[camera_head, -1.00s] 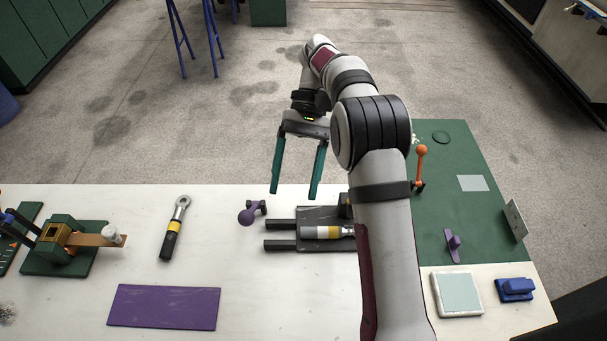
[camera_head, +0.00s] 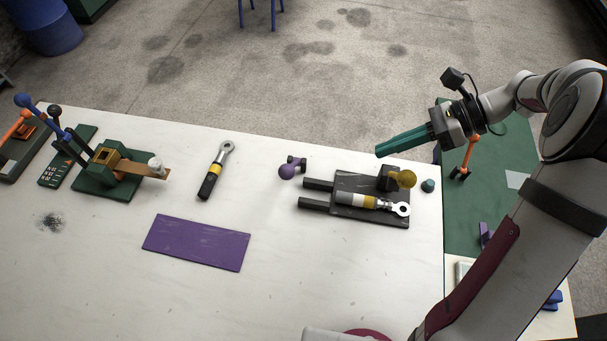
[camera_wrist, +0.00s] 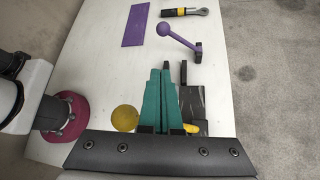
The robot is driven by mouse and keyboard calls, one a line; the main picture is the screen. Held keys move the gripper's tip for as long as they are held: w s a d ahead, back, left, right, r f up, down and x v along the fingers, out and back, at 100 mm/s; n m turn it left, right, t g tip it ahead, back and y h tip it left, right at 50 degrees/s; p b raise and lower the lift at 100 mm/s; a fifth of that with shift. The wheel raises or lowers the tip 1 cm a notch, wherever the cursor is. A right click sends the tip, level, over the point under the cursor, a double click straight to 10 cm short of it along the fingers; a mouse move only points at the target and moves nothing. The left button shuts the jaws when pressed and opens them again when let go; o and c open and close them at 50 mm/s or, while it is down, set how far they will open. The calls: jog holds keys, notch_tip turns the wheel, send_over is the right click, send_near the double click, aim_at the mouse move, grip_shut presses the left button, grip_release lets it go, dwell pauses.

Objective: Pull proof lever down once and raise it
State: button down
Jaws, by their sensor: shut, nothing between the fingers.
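Which lever is the proof lever, I cannot tell for sure. A short lever with a purple ball (camera_head: 286,172) stands at the table's middle beside a dark fixture (camera_head: 371,212); in the wrist view its purple rod (camera_wrist: 183,40) lies beyond my fingertips. A yellow ball knob (camera_head: 405,179) sits at the fixture's back right and shows left of my fingers in the wrist view (camera_wrist: 125,118).
An orange lever (camera_head: 467,158) stands on the green surface at right. A blue-ball lever (camera_head: 40,115) stands on the green clamp device at left. A black and yellow eye-ended tool (camera_head: 216,172) and a purple mat (camera_head: 197,243) lie on the white table, with clear surface around them.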

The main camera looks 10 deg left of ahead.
jog(key=x, duration=2)
jog(key=shift+w+r, duration=0.1)
jog(key=shift+w, duration=0.1)
jog(key=shift+w+r, duration=0.5)
jog(key=shift+r, duration=0.05)
jog(key=w+v, duration=0.1)
jog(key=v, duration=1.9)
jog(key=shift+f, duration=0.15)
